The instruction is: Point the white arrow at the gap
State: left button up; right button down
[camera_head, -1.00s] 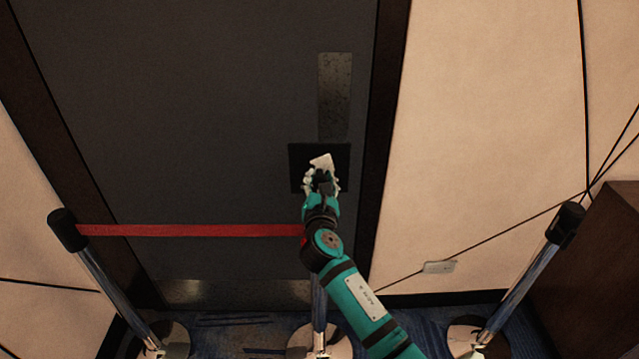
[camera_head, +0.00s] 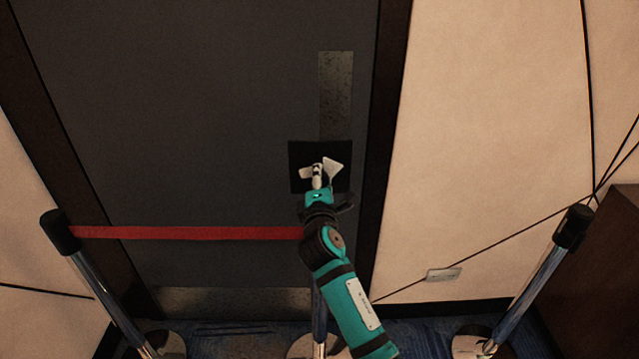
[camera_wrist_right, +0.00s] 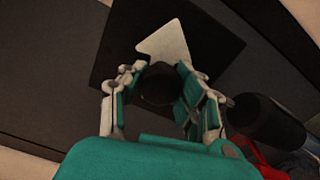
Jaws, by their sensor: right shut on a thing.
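A white arrow (camera_head: 333,166) is on a black square panel (camera_head: 298,153) on the dark door; its wide end shows up and right of my right gripper (camera_head: 317,172). In the right wrist view, the arrow's white triangular part (camera_wrist_right: 166,44) sticks out beyond my fingers (camera_wrist_right: 160,88), over the black panel (camera_wrist_right: 112,62). My right gripper is shut on the arrow, around a dark round part between the fingers. The gripper hides the arrow's middle, and I cannot tell exactly where it points. My left gripper is not in view.
A red belt (camera_head: 190,233) runs from the left post (camera_head: 62,232) to near the middle post (camera_head: 319,315), partly hidden by my arm. No belt shows between the middle post and the right post (camera_head: 572,228). A brown cabinet (camera_head: 600,270) stands at the right.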

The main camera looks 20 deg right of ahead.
jog(key=shift+f+m+b, duration=0.25)
jog(key=shift+m+b, duration=0.1)
jog(key=shift+m, duration=0.75)
jog(key=c, duration=1.1)
grip_release()
jog(key=shift+s, duration=0.1)
jog(key=shift+o, duration=1.1)
jog(key=shift+r, duration=0.15)
jog(key=v, duration=1.2)
jog(key=shift+a, duration=0.1)
